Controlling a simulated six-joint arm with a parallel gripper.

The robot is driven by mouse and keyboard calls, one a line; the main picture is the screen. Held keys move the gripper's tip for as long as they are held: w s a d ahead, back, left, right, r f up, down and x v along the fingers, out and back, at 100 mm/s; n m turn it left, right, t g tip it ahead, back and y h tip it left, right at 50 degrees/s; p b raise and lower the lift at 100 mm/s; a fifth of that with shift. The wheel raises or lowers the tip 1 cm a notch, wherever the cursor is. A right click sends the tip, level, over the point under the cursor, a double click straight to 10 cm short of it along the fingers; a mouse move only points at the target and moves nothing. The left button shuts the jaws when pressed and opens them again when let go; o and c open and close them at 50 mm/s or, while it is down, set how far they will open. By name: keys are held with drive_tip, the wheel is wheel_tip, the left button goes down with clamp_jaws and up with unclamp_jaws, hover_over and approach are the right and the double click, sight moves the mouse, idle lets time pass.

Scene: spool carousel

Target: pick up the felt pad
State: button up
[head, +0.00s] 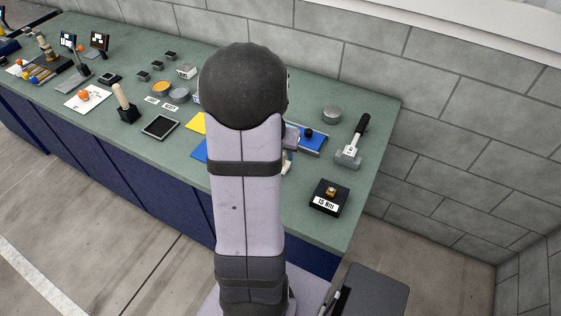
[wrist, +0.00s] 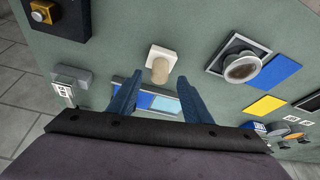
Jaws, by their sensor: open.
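No item is clearly marked as the felt pad, and I cannot tell which one it is. Flat blue (wrist: 279,72) and yellow (wrist: 264,106) squares lie on the bench in the wrist view; in the head view the blue (head: 200,151) and yellow (head: 196,123) squares are partly hidden by my arm. My gripper (wrist: 155,82) is open and empty above the bench. A beige cylinder on a white square base (wrist: 153,50) stands just beyond its fingertips. A blue tray with a light blue part (wrist: 165,104) shows between and behind the fingers. The head view hides my gripper.
A dark framed plate with a round cup (wrist: 240,67) stands right of the cylinder. A grey-headed hammer (head: 349,156), a round tin (head: 331,115) and a black button box (head: 329,198) are at the bench's right end. A block wall runs behind. Many items stand left.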

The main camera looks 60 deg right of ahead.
drive_tip(key=shift+x, duration=1.85)
drive_tip(key=shift+c, duration=0.7)
clamp_jaws()
drive_tip(key=shift+r, duration=0.2)
wheel_tip(320, 180, up, 10)
drive_tip(key=shift+f, duration=0.1)
